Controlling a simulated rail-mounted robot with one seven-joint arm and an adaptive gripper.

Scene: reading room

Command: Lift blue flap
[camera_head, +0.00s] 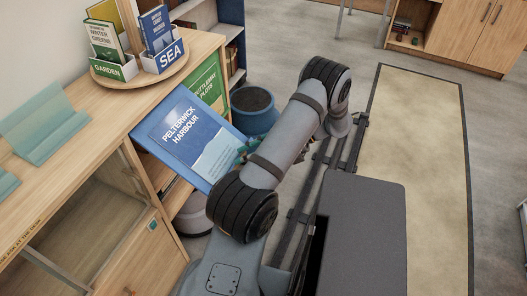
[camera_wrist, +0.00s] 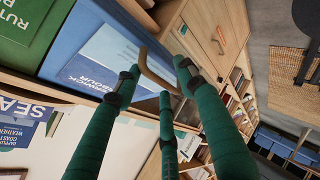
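The blue flap (camera_head: 185,135), lettered "Pelterwick Harbour", stands tilted outward from the cabinet front in the head view. Its upper edge is at the counter and its lower edge juts into the room. My gripper (camera_head: 241,150) is at its outer right edge, mostly hidden behind my arm. The wrist view shows the flap (camera_wrist: 88,42) at upper left. My gripper's three green fingers (camera_wrist: 160,80) surround a brown curved handle (camera_wrist: 157,76) near the flap's edge. The fingertips are spread apart; whether they press on the handle is unclear.
A green flap (camera_head: 207,82) hangs shut beside the blue one. A round wooden tray (camera_head: 120,80) with "Garden" and "Sea" book boxes stands on the counter. A blue tub (camera_head: 254,118) stands on the floor close to my arm. A pale rug (camera_head: 420,150) lies at right.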

